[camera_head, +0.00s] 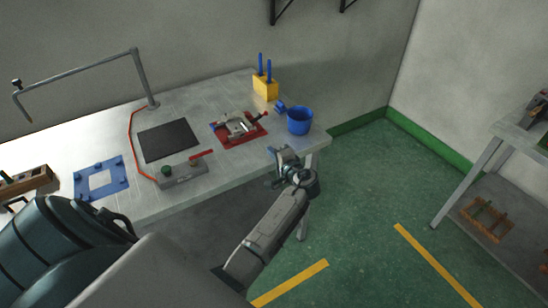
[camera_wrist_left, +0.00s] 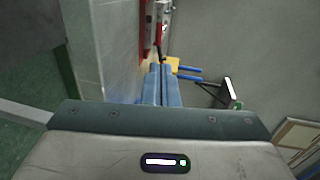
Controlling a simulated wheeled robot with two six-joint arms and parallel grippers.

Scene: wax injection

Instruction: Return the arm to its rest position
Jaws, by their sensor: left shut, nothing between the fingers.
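My left arm reaches in from the lower left of the head view, and its left gripper (camera_head: 275,152) is at the table's front right edge, near the blue cup. In the left wrist view the two blue fingers of the left gripper (camera_wrist_left: 162,72) are pressed together with nothing between them. My right gripper is not in either view.
The table (camera_head: 65,143) bears a blue cup (camera_head: 299,124), a yellow block (camera_head: 264,90) with blue-handled tools, a red fixture (camera_head: 222,132), a black mat (camera_head: 168,140), a grey control box (camera_head: 181,175) and a blue frame (camera_head: 80,187). Green floor (camera_head: 365,200) lies open to the right.

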